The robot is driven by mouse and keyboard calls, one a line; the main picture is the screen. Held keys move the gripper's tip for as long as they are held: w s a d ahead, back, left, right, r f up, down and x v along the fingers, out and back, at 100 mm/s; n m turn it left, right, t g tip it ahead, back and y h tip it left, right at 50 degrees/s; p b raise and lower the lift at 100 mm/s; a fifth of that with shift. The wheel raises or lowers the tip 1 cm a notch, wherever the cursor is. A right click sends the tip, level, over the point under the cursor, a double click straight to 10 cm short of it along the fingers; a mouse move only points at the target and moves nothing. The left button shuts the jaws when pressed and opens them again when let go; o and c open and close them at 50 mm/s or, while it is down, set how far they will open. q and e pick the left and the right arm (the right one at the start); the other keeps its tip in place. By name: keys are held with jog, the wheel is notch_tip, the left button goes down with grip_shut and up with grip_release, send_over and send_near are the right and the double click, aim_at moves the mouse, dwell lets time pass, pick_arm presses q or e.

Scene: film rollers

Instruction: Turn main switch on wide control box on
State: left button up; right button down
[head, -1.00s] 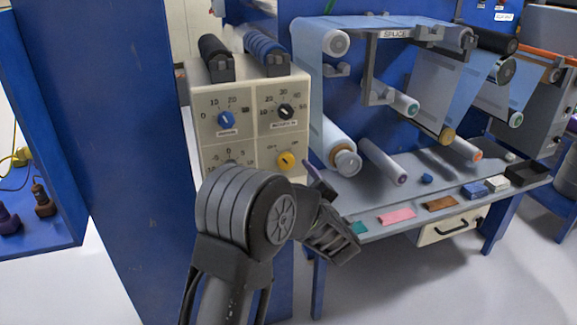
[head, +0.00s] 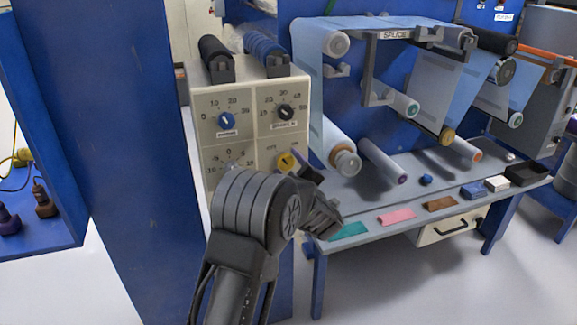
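The wide control box (head: 250,134) is cream coloured and fixed to the blue frame. Its front has a blue knob (head: 225,121) at upper left, a black knob (head: 285,112) at upper right and a yellow knob (head: 285,162) at lower right, probably the main switch. A further dial at lower left is partly hidden by my arm. My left gripper (head: 324,218) is just right of and below the yellow knob in the picture. A finger-like dark part shows close to the yellow knob; contact cannot be told. Whether the fingers are open is unclear. My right gripper is out of view.
A grey table (head: 400,200) to the right carries coloured pieces, including a green one (head: 349,231) and a pink one (head: 397,215). Film rollers (head: 345,160) stand close to the right of the box. A blue post (head: 135,150) stands left.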

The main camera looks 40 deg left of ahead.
pick_arm(q)
jog(key=c, duration=1.1)
jog(key=shift+m+p, duration=0.3)
jog(key=shift+m, duration=0.1)
jog(key=shift+r+m+p, duration=0.1)
jog(key=shift+m+p, duration=0.65)
jog(key=shift+m, duration=0.45)
jog(key=m+p, duration=0.2)
jog(key=m, duration=0.1)
jog(key=shift+m, duration=0.4)
jog(key=m+p, duration=0.2)
jog(key=m, duration=0.1)
jog(key=shift+s+m+p, duration=0.1)
jog(key=shift+m+p, duration=0.9)
jog(key=shift+m, duration=1)
jog(key=shift+f, duration=0.2)
